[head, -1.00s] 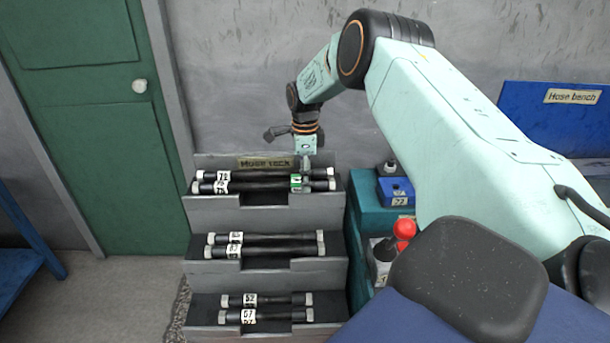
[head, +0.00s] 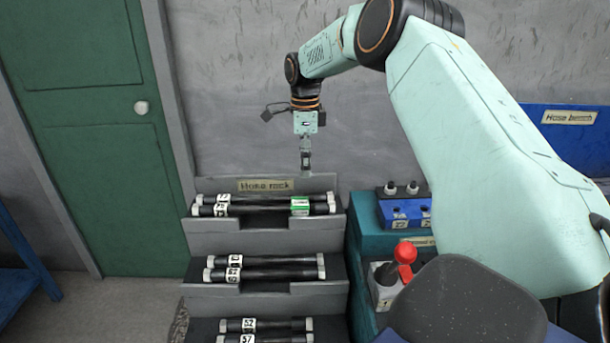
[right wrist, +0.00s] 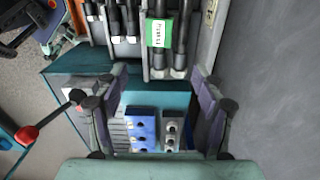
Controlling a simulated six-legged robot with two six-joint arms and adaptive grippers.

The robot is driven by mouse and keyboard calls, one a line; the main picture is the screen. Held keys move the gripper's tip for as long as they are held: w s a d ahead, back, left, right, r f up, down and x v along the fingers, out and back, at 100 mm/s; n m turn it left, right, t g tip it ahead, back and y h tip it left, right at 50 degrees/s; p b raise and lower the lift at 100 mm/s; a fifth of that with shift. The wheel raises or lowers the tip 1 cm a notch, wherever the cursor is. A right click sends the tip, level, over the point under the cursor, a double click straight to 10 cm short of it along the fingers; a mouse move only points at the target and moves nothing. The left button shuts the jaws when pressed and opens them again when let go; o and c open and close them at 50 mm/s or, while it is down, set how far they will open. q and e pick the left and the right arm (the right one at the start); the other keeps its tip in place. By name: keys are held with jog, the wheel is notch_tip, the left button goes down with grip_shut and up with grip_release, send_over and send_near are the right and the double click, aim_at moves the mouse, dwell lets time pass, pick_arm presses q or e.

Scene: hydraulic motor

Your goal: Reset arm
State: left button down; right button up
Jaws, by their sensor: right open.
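My right arm (head: 470,150) reaches in from the right, and its gripper (head: 306,168) points down above the top step of the hose rack. In the right wrist view the two fingers stand wide apart with nothing between them (right wrist: 160,80). A black hose with a green label (head: 300,207) lies on the rack's top step, below and apart from the gripper. The green label also shows in the right wrist view (right wrist: 158,33). My left gripper is not in view.
The grey hose rack (head: 210,243) holds several black hoses on its steps. Right of it, a teal cabinet (head: 362,225) carries a blue block (head: 400,210) with fittings. A red-topped lever (head: 405,253) stands nearby. The blue hose bench (head: 570,140) is behind my arm.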

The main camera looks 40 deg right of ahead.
jog(key=shift+r, duration=0.35)
dwell(0.3)
jog(key=s+a+f+n, duration=0.4)
jog(key=a+f+n, duration=0.2)
jog(key=a+f, duration=0.4)
jog(key=s+a+f+n, duration=0.45)
jog(key=a+f, duration=0.25)
jog(key=f, duration=0.5)
jog(key=s+a+f+n, duration=0.4)
jog(key=s, duration=0.4)
jog(key=s+a+f+n, duration=0.4)
jog(key=s+n, duration=0.1)
jog(key=s, duration=0.3)
jog(key=s+a+r+n, duration=0.2)
jog(key=s+n, duration=0.4)
jog(key=s, duration=0.8)
notch_tip(320, 180, down, 6)
jog(key=b, duration=0.6)
jog(key=shift+w+d, duration=0.15)
jog(key=shift+d, duration=0.1)
